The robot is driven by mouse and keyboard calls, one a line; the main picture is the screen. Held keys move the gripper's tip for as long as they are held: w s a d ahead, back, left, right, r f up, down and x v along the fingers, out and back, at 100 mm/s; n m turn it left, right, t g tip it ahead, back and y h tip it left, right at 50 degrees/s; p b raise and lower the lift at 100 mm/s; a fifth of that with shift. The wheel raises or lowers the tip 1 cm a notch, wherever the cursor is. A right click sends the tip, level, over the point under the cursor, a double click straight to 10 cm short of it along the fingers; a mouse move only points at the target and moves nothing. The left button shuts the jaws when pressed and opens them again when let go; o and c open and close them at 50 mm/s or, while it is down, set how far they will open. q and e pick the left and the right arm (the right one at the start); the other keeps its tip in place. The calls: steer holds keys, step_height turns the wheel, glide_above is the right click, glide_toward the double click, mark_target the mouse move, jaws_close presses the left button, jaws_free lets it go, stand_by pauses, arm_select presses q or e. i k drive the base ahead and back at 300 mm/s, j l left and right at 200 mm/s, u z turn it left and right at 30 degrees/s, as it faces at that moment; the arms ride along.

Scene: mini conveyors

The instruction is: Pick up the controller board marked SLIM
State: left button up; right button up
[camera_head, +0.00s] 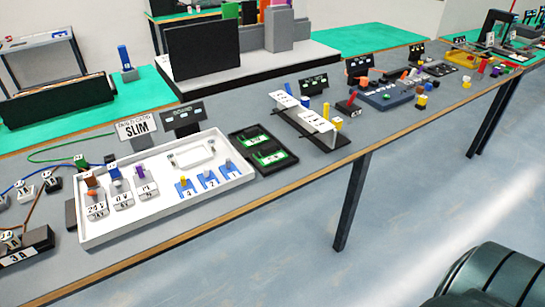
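A white sign reading SLIM (137,128) stands on the grey bench behind a white tray (92,240). To the right of that tray, a black tray (235,137) holds two green boards, a rear one (258,141) and a front one (270,157). Each green board has a small pale label, too small to read, so I cannot tell which one is marked SLIM. Neither of my grippers is in view.
The white tray holds several labelled blocks and blue pieces (208,179). A black-based stand with white ramps (315,122) is right of the green boards. A dark screen (203,50) stands behind. The bench's front edge faces open floor (270,240).

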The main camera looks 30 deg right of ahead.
mark_target(270, 153)
steer(key=i+l+z, duration=0.1)
steer(key=l, duration=0.3)
steer(key=i+l+z, duration=0.1)
steer(key=l, duration=0.3)
steer(key=i+l+z, duration=0.1)
steer(key=l, duration=0.3)
steer(key=i+l+z, duration=0.15)
steer(key=l, duration=0.2)
steer(key=i+l+z, duration=0.1)
steer(key=l, duration=0.25)
